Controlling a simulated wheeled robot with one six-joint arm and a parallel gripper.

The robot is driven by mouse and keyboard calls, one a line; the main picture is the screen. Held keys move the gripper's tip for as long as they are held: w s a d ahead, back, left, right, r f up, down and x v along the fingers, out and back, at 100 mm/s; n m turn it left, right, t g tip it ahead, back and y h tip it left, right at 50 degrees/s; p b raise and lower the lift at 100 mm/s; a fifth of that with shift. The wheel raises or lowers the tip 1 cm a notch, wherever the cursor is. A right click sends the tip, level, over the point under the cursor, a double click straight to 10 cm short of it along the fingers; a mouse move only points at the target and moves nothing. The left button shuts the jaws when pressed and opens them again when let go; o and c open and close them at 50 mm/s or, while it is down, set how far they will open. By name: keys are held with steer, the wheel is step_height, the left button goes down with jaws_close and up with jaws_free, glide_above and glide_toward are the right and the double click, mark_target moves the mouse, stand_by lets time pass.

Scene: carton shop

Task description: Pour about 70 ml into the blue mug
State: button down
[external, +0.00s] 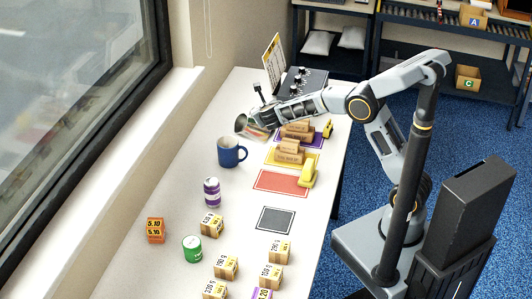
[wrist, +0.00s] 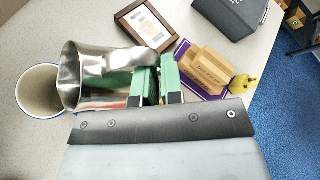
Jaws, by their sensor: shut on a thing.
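The blue mug (external: 229,153) stands upright on the white table in the external view. In the wrist view its pale, round opening (wrist: 40,88) shows at the left, with no liquid that I can make out. My gripper (wrist: 158,84) has green fingers and is shut on the shiny metal jug (wrist: 105,80), apparently at its handle side. The jug (external: 250,129) is held above the table, tilted with its mouth toward the mug. In the wrist view the jug's lip overlaps the mug's right rim. What is inside the jug cannot be seen.
Wooden stamp-like blocks (external: 290,152) stand on coloured mats right of the mug, with a yellow stapler-like thing (external: 308,174). A purple can (external: 212,191), green can (external: 192,248), orange box (external: 155,230) and several small cartons are nearer. A dark device (external: 303,82) stands behind.

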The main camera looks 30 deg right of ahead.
steer(key=shift+a+r+n+h+p, duration=0.3)
steer(key=shift+a+r+h+p, duration=0.1)
steer(key=shift+r+p, duration=0.15)
steer(key=shift+a+r+n+h+p, duration=0.85)
steer(key=shift+r+p, duration=0.25)
steer(key=shift+p, duration=0.2)
stand_by(0.7)
steer(key=shift+w+a+r+p, duration=0.1)
steer(key=shift+a+r+p, duration=0.05)
steer(key=shift+a+p, duration=0.4)
stand_by(0.3)
steer(key=shift+a+r+t+p, duration=0.1)
steer(key=shift+a+t+p, duration=0.1)
steer(key=shift+t+p, duration=0.15)
steer(key=shift+m+y, duration=0.85)
steer(key=d+f+b, duration=0.4)
steer(key=b, duration=0.2)
steer(key=shift+f, duration=0.1)
steer(key=shift+d+m+y+b, duration=0.3)
steer(key=shift+m+y+b, duration=0.05)
steer(key=shift+m+y, duration=0.05)
steer(key=shift+y, duration=0.3)
steer(key=shift+d+f+m+g+y+b, duration=0.4)
steer(key=shift+m+g+b, duration=0.1)
steer(key=shift+b, duration=0.25)
steer(key=shift+r, duration=0.1)
